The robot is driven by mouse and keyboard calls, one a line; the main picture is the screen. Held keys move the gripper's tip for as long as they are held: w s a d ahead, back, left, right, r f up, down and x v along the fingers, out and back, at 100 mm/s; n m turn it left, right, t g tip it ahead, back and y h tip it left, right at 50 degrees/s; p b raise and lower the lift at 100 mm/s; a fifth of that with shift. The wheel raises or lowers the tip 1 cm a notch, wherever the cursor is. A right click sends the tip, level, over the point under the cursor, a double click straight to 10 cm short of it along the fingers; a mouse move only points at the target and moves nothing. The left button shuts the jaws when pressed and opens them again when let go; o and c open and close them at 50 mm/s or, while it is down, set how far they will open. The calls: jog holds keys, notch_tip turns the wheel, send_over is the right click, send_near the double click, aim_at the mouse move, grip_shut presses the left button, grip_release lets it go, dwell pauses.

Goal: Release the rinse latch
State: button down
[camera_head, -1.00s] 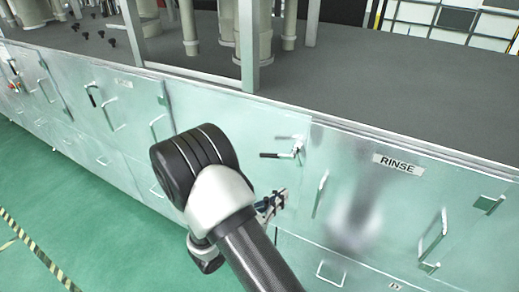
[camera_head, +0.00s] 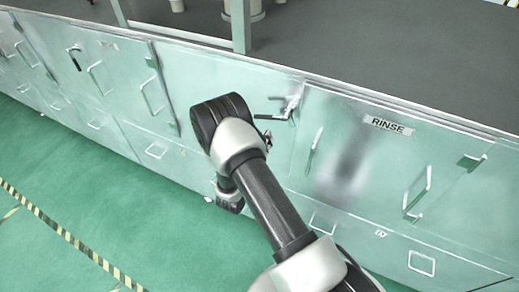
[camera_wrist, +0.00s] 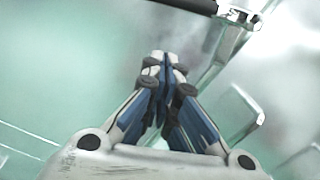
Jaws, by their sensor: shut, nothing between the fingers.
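The rinse latch (camera_head: 291,107) is a silver fitting with a black lever, on the panel edge just left of the door labelled RINSE (camera_head: 388,126). Its lever points left, roughly level. In the wrist view the black lever (camera_wrist: 185,4) and silver latch body (camera_wrist: 238,14) show at the top edge, beyond my fingertips. My gripper (camera_wrist: 163,65) is shut and empty, its blue-sided fingers together, apart from the lever in that picture. In the head view my arm hides most of the gripper; a small part shows just below the lever.
A bar handle (camera_head: 314,145) stands out from the RINSE door close to the latch, and another handle (camera_head: 416,195) sits farther right. A grey worktop (camera_head: 350,60) runs above the cabinets. The green floor (camera_head: 90,195) at left is clear.

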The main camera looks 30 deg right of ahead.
aim_at(275, 118)
jog(key=r, duration=0.1)
jog(key=w+r, duration=0.1)
jog(key=r, duration=0.1)
jog(key=shift+w+a+r+p, duration=0.15)
jog(key=shift+a+r+p, duration=0.1)
jog(key=shift+a+p, duration=0.1)
jog(key=shift+w+a+r+m+b, duration=0.15)
jog(key=shift+w+r+m+b, duration=0.1)
jog(key=shift+r+m+b, duration=0.4)
jog(key=shift+w+a+r+m+b, duration=0.25)
jog(key=shift+m+b, duration=0.2)
jog(key=shift+m, duration=0.35)
jog(key=shift+w+a+r+m+b, duration=0.1)
jog(key=shift+w+r+m+b, duration=0.1)
jog(key=shift+r+m+b, duration=0.45)
jog(key=shift+f, duration=0.3)
